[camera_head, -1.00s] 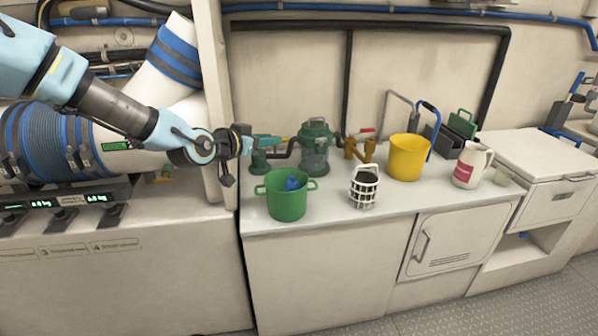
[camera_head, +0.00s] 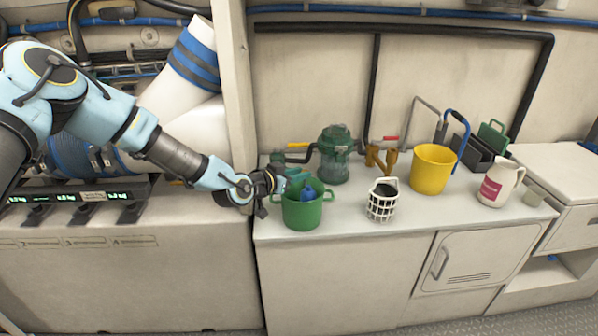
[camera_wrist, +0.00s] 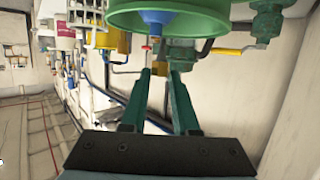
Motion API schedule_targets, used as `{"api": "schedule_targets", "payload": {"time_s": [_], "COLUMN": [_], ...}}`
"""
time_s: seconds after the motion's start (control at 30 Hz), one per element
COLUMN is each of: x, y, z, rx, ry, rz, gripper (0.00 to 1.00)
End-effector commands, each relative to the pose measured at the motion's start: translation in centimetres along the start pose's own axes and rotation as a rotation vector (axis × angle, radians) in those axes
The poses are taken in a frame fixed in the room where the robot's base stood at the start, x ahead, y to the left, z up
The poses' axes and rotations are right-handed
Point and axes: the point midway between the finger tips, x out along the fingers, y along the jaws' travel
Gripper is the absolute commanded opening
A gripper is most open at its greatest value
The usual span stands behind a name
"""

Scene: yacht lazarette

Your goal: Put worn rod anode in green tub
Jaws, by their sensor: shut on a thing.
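The green tub (camera_head: 301,215) stands upright at the left front of the white counter, with two side handles and a blue thing (camera_head: 309,193) inside it. In the wrist view the tub's rim (camera_wrist: 205,30) shows at the top, just beyond the fingertips. My gripper (camera_head: 299,177) is at the tub's upper left rim, fingers pointing right across its opening. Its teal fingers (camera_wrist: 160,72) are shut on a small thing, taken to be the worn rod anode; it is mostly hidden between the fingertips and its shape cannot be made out.
A white basket (camera_head: 382,207), a yellow bucket (camera_head: 432,170) and a white jug (camera_head: 497,186) stand to the right. A green strainer (camera_head: 334,160) with pipes and valves is behind the tub. A wall post (camera_head: 240,90) is close on the left. The counter's front strip is clear.

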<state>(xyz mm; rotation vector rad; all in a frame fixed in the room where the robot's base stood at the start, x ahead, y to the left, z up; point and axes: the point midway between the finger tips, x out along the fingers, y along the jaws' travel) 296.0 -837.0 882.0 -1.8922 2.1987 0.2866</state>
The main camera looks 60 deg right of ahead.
Motion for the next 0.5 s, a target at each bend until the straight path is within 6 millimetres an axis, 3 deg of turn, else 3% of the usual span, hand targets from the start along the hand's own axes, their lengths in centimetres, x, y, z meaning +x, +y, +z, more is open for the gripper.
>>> {"api": "schedule_targets", "payload": {"time_s": [0.37,0.4,0.5], "x": [0.16,0.12,0.11], "y": [0.02,0.03,0.03], "z": [0.45,0.34,0.31], "rx": [0.001,0.001,0.001], "ry": [0.001,0.000,0.000], "rz": [0.000,0.001,0.001], "gripper": [0.00,0.32,0.43]}}
